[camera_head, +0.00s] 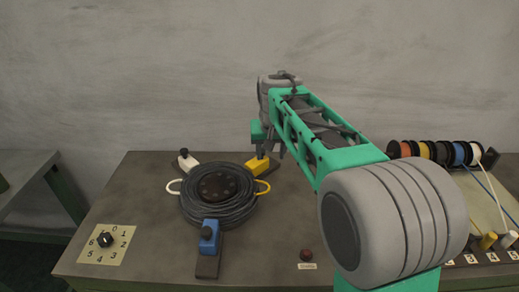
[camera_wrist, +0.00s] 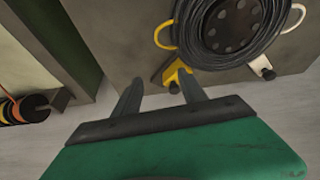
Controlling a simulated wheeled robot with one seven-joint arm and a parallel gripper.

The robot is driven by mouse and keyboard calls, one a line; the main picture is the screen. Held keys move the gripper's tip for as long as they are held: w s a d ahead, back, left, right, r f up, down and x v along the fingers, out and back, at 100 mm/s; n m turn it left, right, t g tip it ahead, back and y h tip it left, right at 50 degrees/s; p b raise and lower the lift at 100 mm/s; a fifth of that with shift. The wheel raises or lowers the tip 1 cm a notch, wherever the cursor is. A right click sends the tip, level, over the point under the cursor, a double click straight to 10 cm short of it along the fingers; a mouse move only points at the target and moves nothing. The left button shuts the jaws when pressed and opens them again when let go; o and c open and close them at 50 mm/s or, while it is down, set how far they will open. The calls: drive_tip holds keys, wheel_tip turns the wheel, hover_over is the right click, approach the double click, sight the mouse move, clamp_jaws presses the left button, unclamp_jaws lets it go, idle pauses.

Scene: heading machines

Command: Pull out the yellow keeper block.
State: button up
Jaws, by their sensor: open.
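The yellow keeper block (camera_head: 257,166) sits at the back right of a round black coil (camera_head: 219,214) on the bench. It has a dark knob and lies on a dark base. It also shows in the wrist view (camera_wrist: 175,77), just beyond the fingertips and partly behind the right finger. My gripper (camera_wrist: 160,84) is open, its two grey fingers apart with nothing seen between them but part of the block's base. In the head view my arm hangs over the block, and the gripper is mostly hidden behind the arm.
A blue block (camera_head: 209,238) and a white block (camera_head: 187,160) also stand around the coil. A yellow loop (camera_head: 263,187) and a white loop (camera_head: 173,187) stick out of it. A numbered dial (camera_head: 106,240) is front left. Coloured spools (camera_head: 440,152) stand at right.

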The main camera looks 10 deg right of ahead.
hover_over(257, 162)
drive_tip(key=s+d, duration=0.1)
drive_tip(key=s, duration=0.1)
wheel_tip(257, 162, down, 2)
drive_tip(key=shift+m+t, duration=0.3)
drive_tip(key=shift+m, duration=0.1)
drive_tip(key=p+x, duration=0.1)
drive_tip(key=x, duration=0.7)
drive_tip(key=shift+w+d, duration=0.15)
clamp_jaws()
